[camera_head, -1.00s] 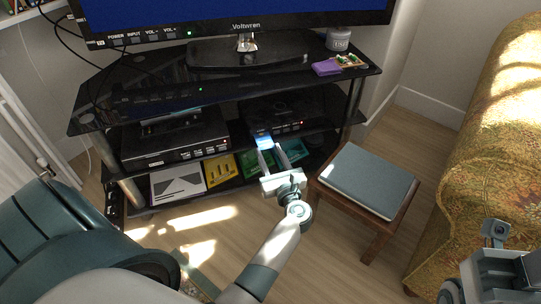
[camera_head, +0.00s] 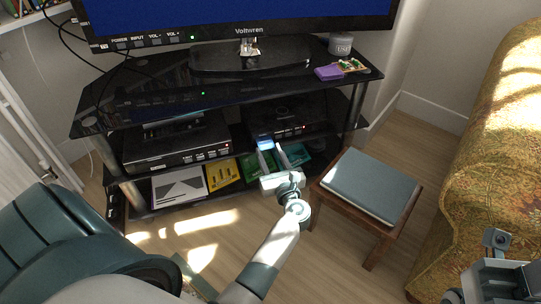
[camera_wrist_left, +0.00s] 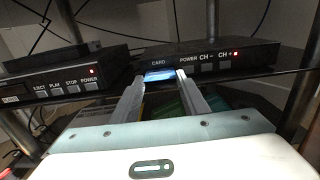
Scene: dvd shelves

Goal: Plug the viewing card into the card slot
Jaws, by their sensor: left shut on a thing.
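The viewing card (camera_head: 265,145) is blue and white and sits between the fingertips of my left gripper (camera_head: 274,149). In the left wrist view the card (camera_wrist_left: 158,75) lies flat between the tips of my left gripper (camera_wrist_left: 162,79), which is shut on it. Its far edge is at the front of the black receiver (camera_wrist_left: 217,60), right under the word CARD. The card slot itself is hidden behind the card; I cannot tell how far the card is in. The receiver (camera_head: 284,118) stands on the middle shelf. My right gripper (camera_head: 497,268) is at the bottom right, cut off by the edge.
Another black player (camera_head: 178,150) stands left of the receiver. Flat cases, one yellow (camera_head: 223,172), lie on the shelf below my left gripper. The glass TV stand top (camera_head: 150,95) overhangs. A stool with a grey book (camera_head: 369,184) stands to the right, before a patterned sofa (camera_head: 490,130).

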